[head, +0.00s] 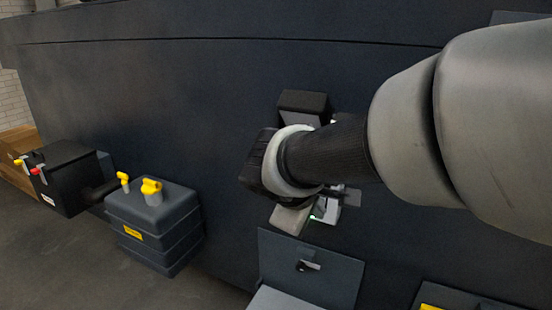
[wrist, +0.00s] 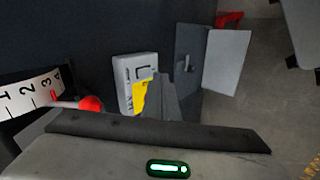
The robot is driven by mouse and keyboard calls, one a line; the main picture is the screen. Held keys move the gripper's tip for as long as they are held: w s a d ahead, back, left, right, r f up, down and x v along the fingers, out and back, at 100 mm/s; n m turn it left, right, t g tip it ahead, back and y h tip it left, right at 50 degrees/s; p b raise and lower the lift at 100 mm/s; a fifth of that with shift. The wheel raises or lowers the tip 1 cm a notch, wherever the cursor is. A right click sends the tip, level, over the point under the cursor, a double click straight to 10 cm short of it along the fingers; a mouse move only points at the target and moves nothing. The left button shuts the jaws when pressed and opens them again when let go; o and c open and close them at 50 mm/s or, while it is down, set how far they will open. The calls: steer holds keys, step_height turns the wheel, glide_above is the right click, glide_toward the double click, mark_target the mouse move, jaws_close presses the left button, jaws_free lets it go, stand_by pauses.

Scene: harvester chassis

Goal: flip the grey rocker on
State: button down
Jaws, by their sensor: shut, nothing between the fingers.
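In the wrist view a light grey switch housing (wrist: 126,76) stands on the dark wall, with a yellow label (wrist: 139,97) on its lower part. A small grey square piece in a dark outline, which looks like the rocker (wrist: 147,73), is on its face. My gripper (wrist: 157,82) is shut and empty, its fingers pointing at the housing and overlapping its right side. I cannot tell whether the tips touch the rocker, or which way it is tilted. In the head view my wrist hides most of this spot.
A numbered white dial (wrist: 30,98) with a red knob (wrist: 91,104) is at left in the wrist view. A grey panel with a lever (wrist: 187,64) and an open flap (wrist: 227,60) are at right. A grey tank (head: 154,225) stands at left in the head view.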

steer(key=a, duration=0.1)
steer(key=w+a+f+n, duration=0.1)
steer(key=w, duration=0.1)
steer(key=shift+w+a+f+n+t, duration=0.2)
steer(key=shift+a+f+n+t, duration=0.05)
steer(key=shift+a+n+t, duration=0.15)
steer(key=shift+f, duration=0.1)
steer(key=w+d+r+b+x, duration=0.1)
steer(key=r+x, duration=0.1)
steer(key=x, duration=1.1)
steer(key=shift+w, duration=0.35)
steer(key=shift+f+b, duration=0.2)
steer(key=shift+b, duration=0.15)
